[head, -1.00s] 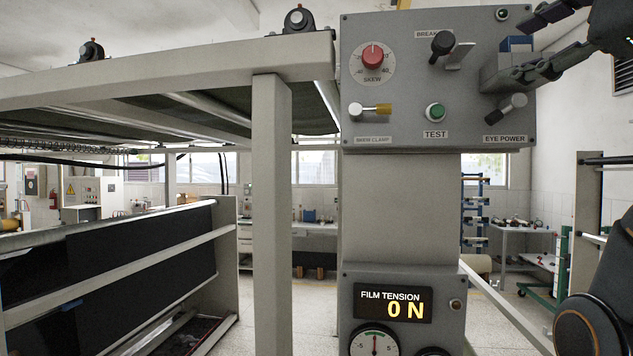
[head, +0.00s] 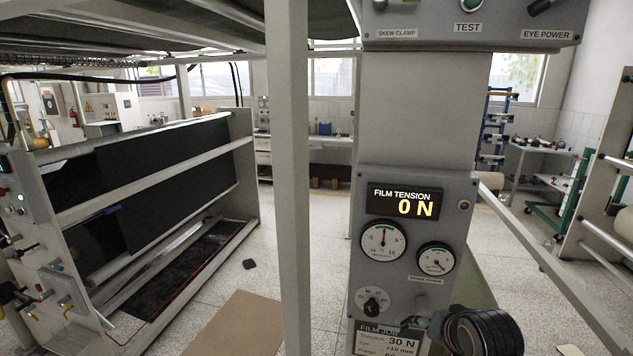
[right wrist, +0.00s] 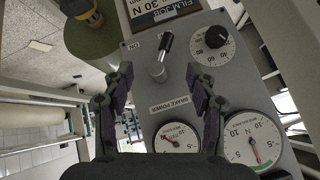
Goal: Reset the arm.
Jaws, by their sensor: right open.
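My right gripper (right wrist: 160,78) is open in the right wrist view. Its two dark fingers stand on either side of a small lever (right wrist: 158,70) with a black tip, above the BRAKE POWER label. I cannot tell whether they touch it. In the head view my right wrist comes in low, in front of the lower grey panel (head: 450,220), and hides part of it. The panel carries a FILM TENSION display (head: 403,203) reading 0 N, two gauges and a black knob (head: 372,301). My left gripper is not in view.
The upper control panel (head: 470,40) is cut off at the top, with TEST and EYE POWER labels. A grey post (head: 288,180) stands left of the column. A machine with a black sheet (head: 150,185) is at left. A pale rail (head: 555,265) slants down at right.

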